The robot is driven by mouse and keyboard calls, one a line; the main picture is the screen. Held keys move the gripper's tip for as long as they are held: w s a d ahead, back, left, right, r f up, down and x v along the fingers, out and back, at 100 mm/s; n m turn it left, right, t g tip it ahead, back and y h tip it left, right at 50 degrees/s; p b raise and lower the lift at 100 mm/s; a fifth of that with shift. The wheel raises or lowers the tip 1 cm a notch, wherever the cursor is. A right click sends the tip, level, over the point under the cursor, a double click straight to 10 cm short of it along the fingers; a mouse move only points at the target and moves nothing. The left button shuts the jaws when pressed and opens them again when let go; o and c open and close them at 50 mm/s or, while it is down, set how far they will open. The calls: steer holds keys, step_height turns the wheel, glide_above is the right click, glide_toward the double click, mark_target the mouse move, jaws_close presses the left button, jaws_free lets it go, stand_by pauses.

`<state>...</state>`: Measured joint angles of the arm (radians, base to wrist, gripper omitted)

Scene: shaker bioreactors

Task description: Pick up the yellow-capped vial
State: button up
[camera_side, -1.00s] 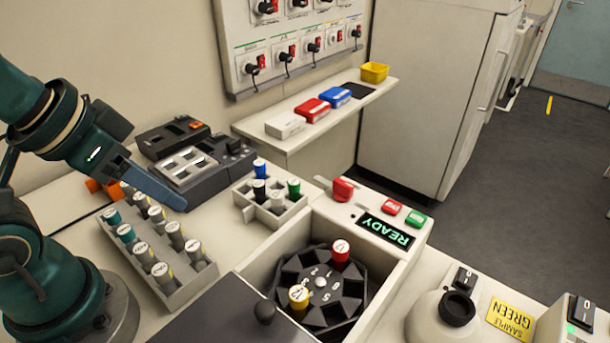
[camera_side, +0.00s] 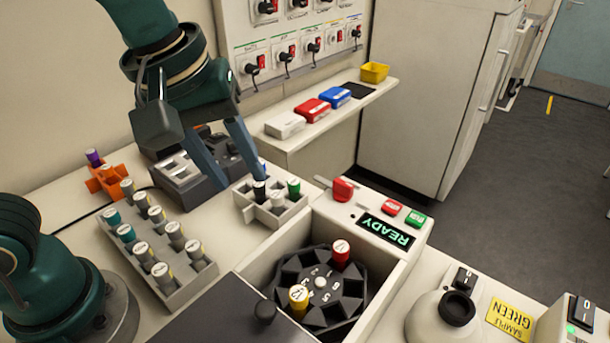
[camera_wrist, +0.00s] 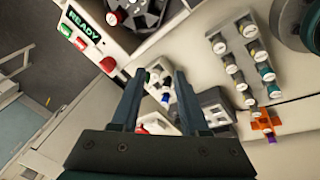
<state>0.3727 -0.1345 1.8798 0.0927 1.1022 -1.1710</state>
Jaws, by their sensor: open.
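The yellow-capped vial (camera_side: 299,298) stands in a slot of the black rotor (camera_side: 322,287), inside the open centrifuge-like box at the front middle of the side view. A red-capped vial (camera_side: 341,252) stands across the rotor from it. My gripper (camera_side: 240,182) is open and empty, with its fingers apart above the small white rack, behind and to the left of the rotor. In the wrist view the gripper (camera_wrist: 158,75) is also open, and part of the rotor (camera_wrist: 140,12) shows at the top edge. I cannot make out the yellow cap there.
The small white rack (camera_side: 272,212) holds blue, black and green-capped vials below my fingers. A grey rack (camera_side: 165,272) with several vials stands left. The box's dark lid (camera_side: 225,312) with a knob lies in front. A READY panel (camera_side: 385,232) adjoins the box.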

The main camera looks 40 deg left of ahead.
steer(key=g, duration=0.2)
glide_above(298, 293)
steer(key=w+a, duration=0.2)
steer(key=a, duration=0.1)
step_height(298, 293, down, 4)
steer(key=f, duration=0.1)
steer(key=s+d+f+m, duration=0.1)
steer(key=s+d+f+m+y, duration=0.1)
steer(key=d+f, duration=0.1)
steer(key=shift+s+d, duration=0.15)
steer(key=shift+s+d+f, duration=0.1)
steer(key=shift+f, duration=0.1)
steer(key=shift+w+a+f, duration=0.1)
steer(key=shift+w+f, duration=0.05)
steer(key=shift+f, duration=1.05)
steer(key=shift+w+a+f, duration=0.1)
steer(key=shift+f, duration=1.05)
jaws_close()
